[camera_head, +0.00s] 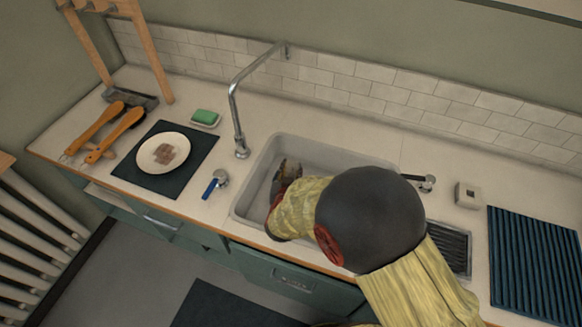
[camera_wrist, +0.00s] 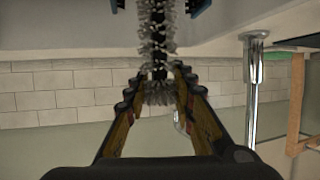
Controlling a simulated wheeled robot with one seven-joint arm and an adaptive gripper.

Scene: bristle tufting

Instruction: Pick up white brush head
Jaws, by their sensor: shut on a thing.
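The brush head (camera_wrist: 157,35) shows at the top middle of the wrist view, with pale grey-white bristles around a dark core. My gripper (camera_wrist: 158,78) is shut on it, with one finger on each side of its lower end. In the head view my gripper (camera_head: 287,172) is down inside the sink, over its left part. The brush head cannot be made out in the head view, where my arm and gripper cover much of the sink.
The grey sink (camera_head: 246,195) has a tall faucet (camera_head: 236,115) at its back left. A plate (camera_head: 163,152) on a dark mat, a green sponge (camera_head: 205,116) and a blue-handled tool (camera_head: 213,184) lie left. A ribbed blue mat (camera_head: 535,265) lies right.

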